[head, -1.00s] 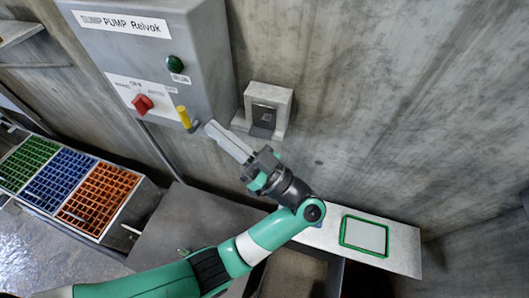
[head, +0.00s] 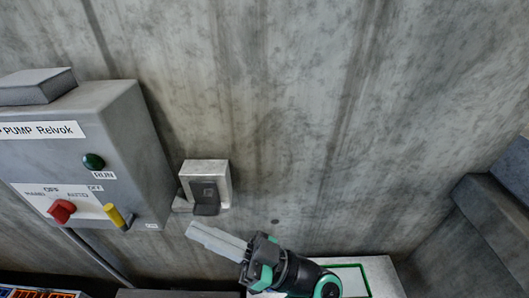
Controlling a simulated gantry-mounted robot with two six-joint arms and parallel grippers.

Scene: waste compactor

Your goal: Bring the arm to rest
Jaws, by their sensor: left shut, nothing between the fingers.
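My left gripper (head: 192,230) is in the lower middle of the head view, its pale fingers pointing up and left. The fingers are shut with nothing between them. The fingertips show just below a small wall box (head: 222,171) with a dark front; I cannot tell how far they are from the wall. My green and black wrist shows at the bottom edge, and the rest of the arm is out of view. My right gripper is not in view.
A grey pump control box (head: 130,140) hangs at left, with a green RUN lamp (head: 93,161), a red knob (head: 61,210) and a yellow lever (head: 115,215). A pale ledge with a green-framed panel (head: 384,272) is at lower right.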

